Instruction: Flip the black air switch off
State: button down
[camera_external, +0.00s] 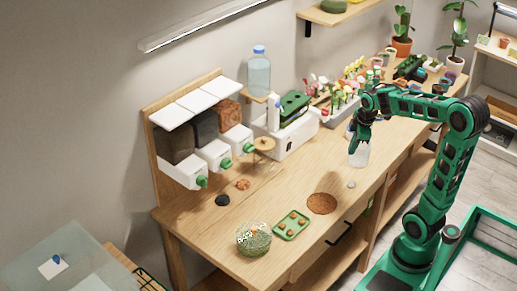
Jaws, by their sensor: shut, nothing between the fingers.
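I cannot make out a clear black air switch in this view. A white box (297,138) stands on the wooden table against the wall, and a small dark mark (290,146) shows on its front; I cannot tell if this is a switch. A black round piece (222,200) lies on the table at the left. My green and black gripper (354,135) points down over the right half of the table, to the right of the white box. It is shut and empty. A clear bottle (359,155) shows just below it; I cannot tell whether they touch.
White dispensers with green taps (201,181) stand on the left. A glass bowl (254,239), a green tray (291,225) and a brown round mat (322,203) lie along the front. Flowers (345,92) and pots fill the back. The front middle has free room.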

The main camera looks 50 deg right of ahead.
aim_at(289, 147)
jog(key=w+a+n+t, duration=0.1)
jog(key=w+a+n, duration=0.1)
jog(key=w+n, duration=0.3)
jog(key=w+a+r+n+t, duration=0.1)
jog(key=w+n, duration=0.4)
jog(key=w, duration=0.5)
jog(key=shift+w+a+r+y, duration=0.15)
jog(key=shift+a+r+y, duration=0.2)
jog(key=shift+a, duration=0.5)
jog(key=shift+f, duration=0.15)
jog(key=x, duration=1)
jog(key=shift+f, duration=0.1)
jog(key=w, duration=0.2)
jog(key=shift+w+r, duration=0.25)
jog(key=shift+r, duration=0.05)
jog(key=shift+w+r, duration=0.1)
jog(key=shift+w, duration=0.65)
